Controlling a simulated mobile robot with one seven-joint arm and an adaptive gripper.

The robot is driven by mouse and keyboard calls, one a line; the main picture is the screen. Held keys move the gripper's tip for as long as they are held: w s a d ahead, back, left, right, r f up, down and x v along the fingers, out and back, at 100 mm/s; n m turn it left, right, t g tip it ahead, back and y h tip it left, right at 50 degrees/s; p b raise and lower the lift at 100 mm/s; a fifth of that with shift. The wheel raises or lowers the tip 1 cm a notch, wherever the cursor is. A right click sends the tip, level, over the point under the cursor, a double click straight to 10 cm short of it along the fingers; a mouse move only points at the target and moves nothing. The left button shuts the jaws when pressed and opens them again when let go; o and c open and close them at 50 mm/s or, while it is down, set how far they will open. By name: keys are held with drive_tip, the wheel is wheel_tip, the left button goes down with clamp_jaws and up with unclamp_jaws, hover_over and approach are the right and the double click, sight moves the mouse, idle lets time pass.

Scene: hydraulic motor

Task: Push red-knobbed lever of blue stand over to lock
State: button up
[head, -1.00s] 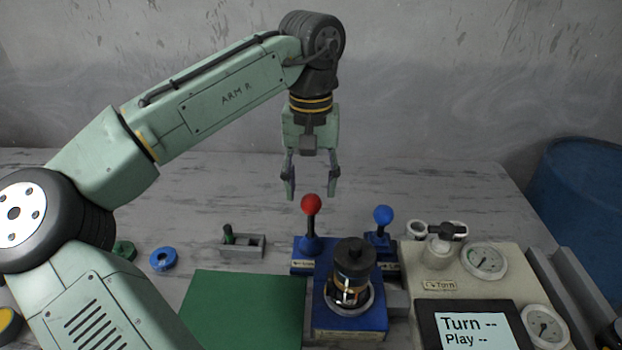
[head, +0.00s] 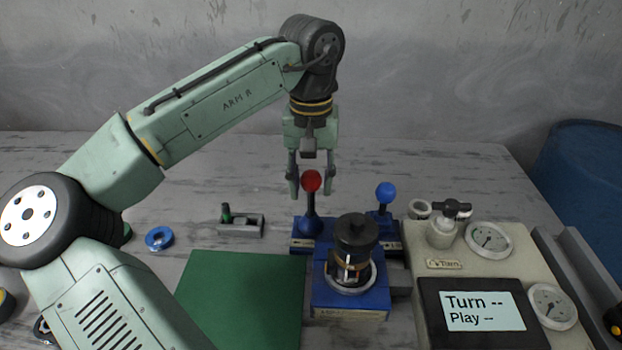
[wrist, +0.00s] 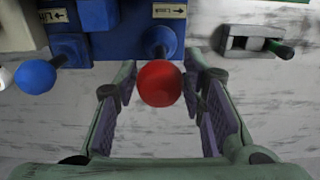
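The blue stand (head: 322,297) holds a dark motor assembly (head: 356,245) with a black cap. Its red-knobbed lever (head: 311,181) stands near upright at the back left of the stand. My gripper (head: 311,192) is open, pointing down, around or just behind the red knob in the head view. In the wrist view, the red knob (wrist: 160,84) shows between the open fingers of my gripper (wrist: 162,95), with a gap on both sides. A "Lock" label with an arrow (wrist: 169,11) is beside the lever base. Contact between fingers and knob is not visible.
A blue-knobbed lever (head: 385,193) stands just right of the red one; it also shows in the wrist view (wrist: 36,76). A gauge console (head: 445,264) is at the right. A grey fixture (head: 241,227), blue ring (head: 159,239) and green mat (head: 240,300) lie left.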

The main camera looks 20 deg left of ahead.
drive_tip(key=c, duration=0.4)
